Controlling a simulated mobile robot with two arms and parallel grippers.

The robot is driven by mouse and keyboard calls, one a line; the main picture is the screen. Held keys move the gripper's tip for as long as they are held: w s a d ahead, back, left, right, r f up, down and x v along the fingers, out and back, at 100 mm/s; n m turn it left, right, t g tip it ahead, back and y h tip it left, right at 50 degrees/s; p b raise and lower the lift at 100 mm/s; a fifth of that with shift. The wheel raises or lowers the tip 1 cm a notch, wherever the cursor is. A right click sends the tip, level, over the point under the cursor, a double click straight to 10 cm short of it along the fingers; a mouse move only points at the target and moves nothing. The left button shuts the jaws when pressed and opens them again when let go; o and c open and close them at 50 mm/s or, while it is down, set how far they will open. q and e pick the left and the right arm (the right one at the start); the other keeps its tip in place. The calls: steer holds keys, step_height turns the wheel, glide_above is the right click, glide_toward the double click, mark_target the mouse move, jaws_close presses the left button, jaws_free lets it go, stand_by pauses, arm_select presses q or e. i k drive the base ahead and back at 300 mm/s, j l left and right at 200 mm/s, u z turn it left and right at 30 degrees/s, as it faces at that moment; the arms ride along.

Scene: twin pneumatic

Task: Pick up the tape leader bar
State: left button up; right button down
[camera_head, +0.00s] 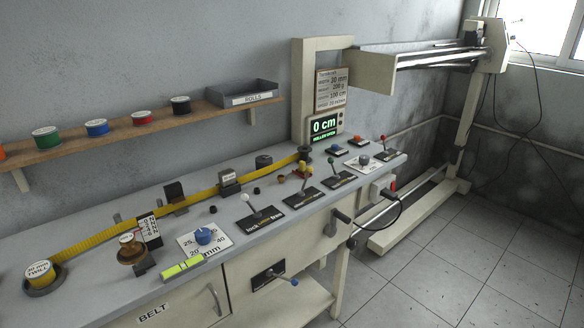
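I cannot tell for sure which part is the tape leader bar. A yellow tape (195,196) runs along the back of the grey bench from a roll labelled 30 mm twill (40,274) at the left. It passes small guides and reaches a dark post (304,154) near the display column. A small yellow piece (302,169) shows just below that end; its shape is too small to make out. A separate yellow-green bar (182,268) lies at the bench's front edge. Neither of my grippers is in view.
Levers (258,212), a blue knob (204,236) and buttons crowd the bench top. A crank (352,222) juts from the front right. The display (325,126) reads 0 cm. A shelf (160,126) holds several rolls and a grey tray (235,93). The right floor has free room.

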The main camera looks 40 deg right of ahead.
mark_target(302, 164)
steer(key=i+l+z, duration=0.3)
steer(key=i, duration=0.3)
steer(key=i+l+z, duration=0.15)
steer(key=i+z, duration=0.2)
steer(key=i, duration=0.2)
